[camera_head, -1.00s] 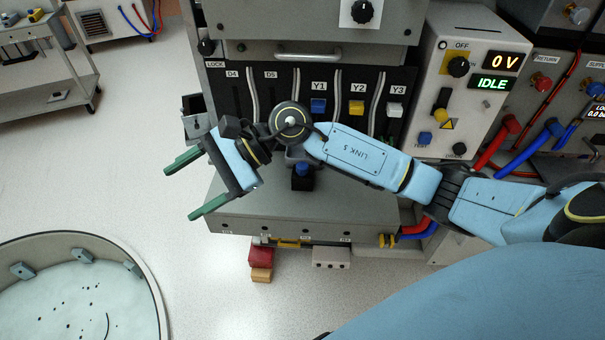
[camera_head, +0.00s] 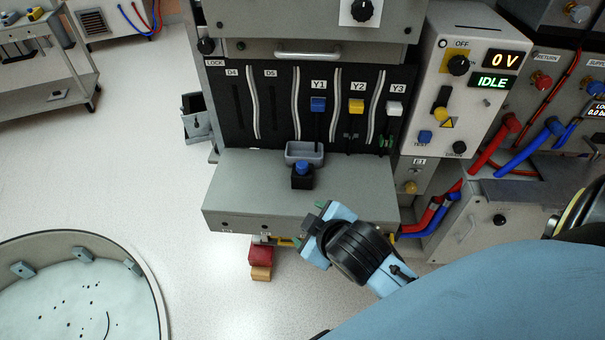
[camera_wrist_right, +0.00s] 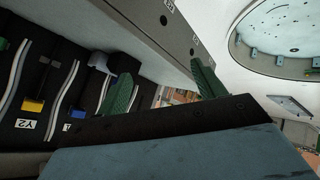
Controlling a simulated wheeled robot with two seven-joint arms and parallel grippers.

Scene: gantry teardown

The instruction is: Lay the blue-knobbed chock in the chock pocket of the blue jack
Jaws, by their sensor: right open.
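The blue-knobbed chock (camera_head: 302,180) is a small black block with a blue knob on top. It stands upright on the grey deck (camera_head: 245,185), just in front of a small grey tray (camera_head: 304,150). My right gripper (camera_head: 311,224) is at the deck's front edge, nearer to me than the chock and apart from it. In the right wrist view its two green fingers (camera_wrist_right: 163,90) are spread with nothing between them. My left gripper is out of view. I cannot make out a blue jack or its chock pocket.
Levers with blue, yellow and white handles (camera_head: 356,106) rise behind the deck. A control box (camera_head: 465,90) and red and blue hoses (camera_head: 525,147) are at the right. Red and orange blocks (camera_head: 261,256) lie below the deck. A round vat (camera_head: 140,262) stands at lower left.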

